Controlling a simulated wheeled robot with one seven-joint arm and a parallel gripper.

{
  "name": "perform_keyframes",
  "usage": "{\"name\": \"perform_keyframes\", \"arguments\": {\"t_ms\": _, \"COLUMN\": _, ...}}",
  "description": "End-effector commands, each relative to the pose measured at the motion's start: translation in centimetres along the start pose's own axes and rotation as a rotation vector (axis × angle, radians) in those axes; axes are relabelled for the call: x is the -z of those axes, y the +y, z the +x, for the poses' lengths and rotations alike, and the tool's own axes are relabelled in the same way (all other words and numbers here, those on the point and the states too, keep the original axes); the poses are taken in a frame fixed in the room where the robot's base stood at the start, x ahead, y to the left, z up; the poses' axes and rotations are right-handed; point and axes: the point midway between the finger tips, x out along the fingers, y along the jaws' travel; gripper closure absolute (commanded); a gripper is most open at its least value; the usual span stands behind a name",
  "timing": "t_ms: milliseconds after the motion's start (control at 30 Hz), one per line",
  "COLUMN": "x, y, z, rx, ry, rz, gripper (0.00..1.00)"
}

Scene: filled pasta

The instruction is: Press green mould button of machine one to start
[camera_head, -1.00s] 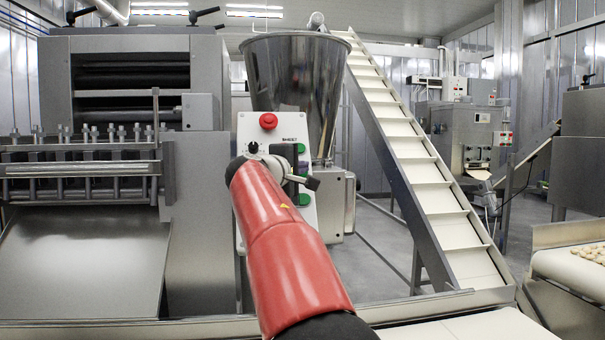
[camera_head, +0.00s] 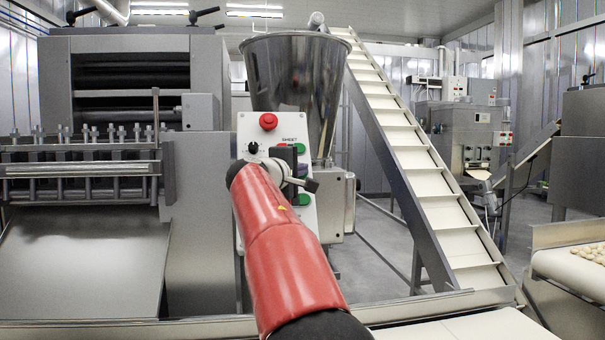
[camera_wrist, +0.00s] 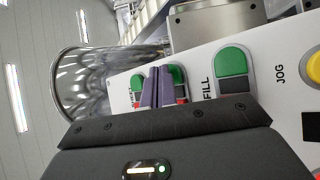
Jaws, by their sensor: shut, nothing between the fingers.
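The control panel of the machine (camera_head: 268,137) is a pale upright plate with a red mushroom button on top. Its upper green button (camera_head: 299,148), near the SHEET label, and lower green button (camera_head: 302,199) show past my arm. In the wrist view my gripper (camera_wrist: 158,74) has its purple fingers shut and empty. They lie across the panel, just left of the middle green button (camera_wrist: 177,75), hiding its label; contact is unclear. The SHEET green button (camera_wrist: 137,83) is to their left and the FILL green button (camera_wrist: 232,62) to their right.
A yellow button (camera_wrist: 314,67) sits by the JOG label. A steel hopper (camera_head: 295,80) stands behind the panel, and an inclined conveyor (camera_head: 420,160) rises at its right. The roller machine (camera_head: 130,90) fills the left side.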

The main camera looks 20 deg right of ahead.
Motion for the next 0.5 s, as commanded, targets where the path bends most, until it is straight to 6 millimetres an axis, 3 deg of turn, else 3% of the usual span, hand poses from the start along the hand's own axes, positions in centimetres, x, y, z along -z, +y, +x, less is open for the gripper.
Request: {"name": "perform_keyframes", "arguments": {"t_ms": 500, "x": 0.26, "y": -0.28, "z": 0.36, "rx": 0.000, "ry": 0.000, "rz": 0.000, "gripper": 1.00}}
